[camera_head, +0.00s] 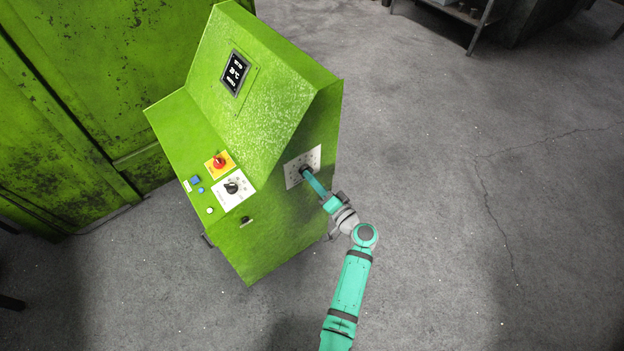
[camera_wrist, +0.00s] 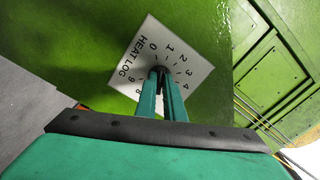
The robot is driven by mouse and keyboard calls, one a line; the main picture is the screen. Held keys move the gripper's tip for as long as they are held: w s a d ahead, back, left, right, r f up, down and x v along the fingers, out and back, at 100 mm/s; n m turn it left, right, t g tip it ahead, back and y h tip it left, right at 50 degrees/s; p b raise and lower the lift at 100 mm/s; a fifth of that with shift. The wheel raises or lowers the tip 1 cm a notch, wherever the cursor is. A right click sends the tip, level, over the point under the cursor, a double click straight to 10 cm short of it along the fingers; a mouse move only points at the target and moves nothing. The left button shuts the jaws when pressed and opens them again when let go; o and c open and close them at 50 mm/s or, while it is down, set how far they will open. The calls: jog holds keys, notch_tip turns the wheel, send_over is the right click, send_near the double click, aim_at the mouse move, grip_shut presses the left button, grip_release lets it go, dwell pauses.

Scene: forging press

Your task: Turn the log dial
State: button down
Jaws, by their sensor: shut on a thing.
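The log dial is a dark knob on a white square plate marked HEAT LOG (camera_wrist: 188,60) with a ring of numbers, 0 and 1 at the top of the wrist view. In the head view the plate (camera_head: 316,157) is on the right side face of the green cabinet. My gripper (camera_head: 307,173) reaches it from the lower right. In the wrist view my two green fingers (camera_wrist: 162,78) are shut on the dark knob (camera_wrist: 158,70). The fingers hide most of the knob and part of the lower numbers, so its pointer cannot be read.
The green control cabinet (camera_head: 262,110) has a sloped panel with a small screen (camera_head: 235,72), a red switch on a yellow plate (camera_head: 219,162) and a black selector on a white plate (camera_head: 233,188). A large green machine (camera_head: 90,90) stands at left. Grey floor is clear at right.

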jog(key=shift+r+m, duration=0.1)
jog(key=shift+m, duration=4)
jog(key=c, duration=1.9)
grip_release()
jog(key=shift+o, duration=0.2)
jog(key=v, duration=1.1)
